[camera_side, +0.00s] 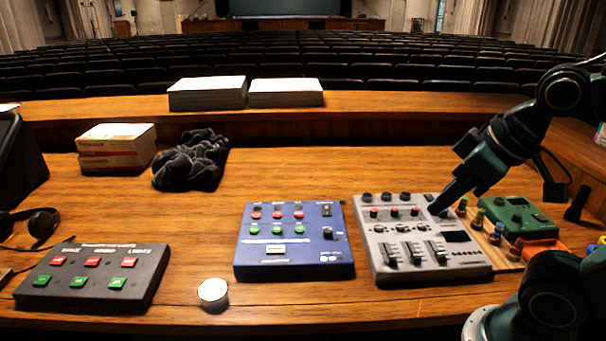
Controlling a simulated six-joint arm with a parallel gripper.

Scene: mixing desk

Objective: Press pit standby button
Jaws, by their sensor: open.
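A dark cue box (139,276) lies at the front left of the desk. It has a row of three red buttons, the right one (129,262) being nearest its right side, and a row of three green buttons, such as the middle one (78,282). Its labels are too small to read, so I cannot tell which button is the pit standby one. My gripper (438,211) points down over the right rear part of a grey mixer (372,242), far to the right of the cue box. It is open, and nothing shows in it. I cannot tell whether its tips touch the mixer.
A blue control box (258,262) stands between cue box and mixer. A white round object (212,292) lies in front. A green device (530,226) and coloured knobs are at right. Dark cloth (190,162), small boxes (118,138) and headphones (42,224) lie at left. Bare wood is free mid-desk.

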